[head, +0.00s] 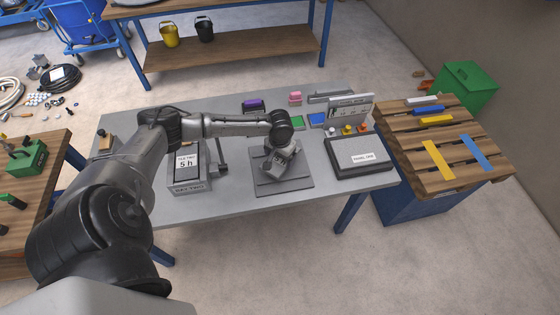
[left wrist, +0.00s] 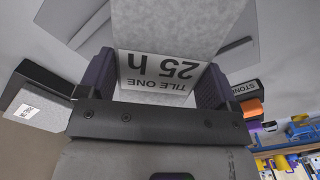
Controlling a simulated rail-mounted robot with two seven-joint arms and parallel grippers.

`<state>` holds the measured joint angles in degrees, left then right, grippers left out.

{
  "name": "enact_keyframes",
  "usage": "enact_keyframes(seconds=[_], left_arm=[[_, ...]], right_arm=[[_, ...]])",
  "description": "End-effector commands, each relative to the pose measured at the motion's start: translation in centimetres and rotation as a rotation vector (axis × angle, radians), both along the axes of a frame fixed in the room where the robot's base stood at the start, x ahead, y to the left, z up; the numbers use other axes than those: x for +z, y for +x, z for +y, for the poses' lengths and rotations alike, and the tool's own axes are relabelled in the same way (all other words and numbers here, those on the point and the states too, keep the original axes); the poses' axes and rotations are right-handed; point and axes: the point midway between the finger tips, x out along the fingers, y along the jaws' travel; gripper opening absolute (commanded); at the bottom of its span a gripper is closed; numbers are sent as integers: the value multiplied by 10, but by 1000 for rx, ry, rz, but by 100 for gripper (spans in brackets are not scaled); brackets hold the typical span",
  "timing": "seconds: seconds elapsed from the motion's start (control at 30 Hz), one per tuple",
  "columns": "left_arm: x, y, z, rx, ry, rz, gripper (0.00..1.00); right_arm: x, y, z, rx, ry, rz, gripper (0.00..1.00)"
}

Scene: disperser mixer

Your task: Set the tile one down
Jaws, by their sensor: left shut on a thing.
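Tile one (left wrist: 165,70) is a pale speckled block with a white label reading "TILE ONE 25 h" in the left wrist view. My left gripper (left wrist: 157,85) is shut on it, with one dark finger on each side. In the head view my left gripper (head: 277,163) points down over the grey square plate (head: 296,184) near the middle of the table. The gripper and wrist mostly hide the tile there. I cannot tell whether the tile touches the plate. My right gripper is not in view.
Tile two (head: 187,160) stands at the bay two block (head: 188,188), left of the plate, beside a dark upright post (head: 222,158). Purple, pink, green and blue items line the back. The table's front strip is clear.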

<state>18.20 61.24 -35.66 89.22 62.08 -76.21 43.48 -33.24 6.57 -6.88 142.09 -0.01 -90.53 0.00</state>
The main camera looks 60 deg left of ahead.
Motion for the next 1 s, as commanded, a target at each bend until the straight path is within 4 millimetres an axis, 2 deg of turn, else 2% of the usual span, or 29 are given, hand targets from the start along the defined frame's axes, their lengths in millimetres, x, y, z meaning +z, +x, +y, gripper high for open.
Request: enact_keyframes(seconds=[0.1, 0.2, 0.6, 0.63, 0.8, 1.0], left_arm=[[-17, 0, -1, 0, 0, 0, 44], [-26, 0, 0, 0, 1, 0, 44], [-29, 0, 0, 0, 0, 0, 44], [-30, 0, -1, 0, 0, 1, 86], [-30, 0, -1, -1, 0, 1, 100], [-30, 0, 0, -1, 1, 0, 100]], right_arm=[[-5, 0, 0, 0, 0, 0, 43], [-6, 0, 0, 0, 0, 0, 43], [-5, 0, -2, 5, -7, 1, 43], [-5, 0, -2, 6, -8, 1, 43], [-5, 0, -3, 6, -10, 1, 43], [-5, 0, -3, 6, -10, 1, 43]])
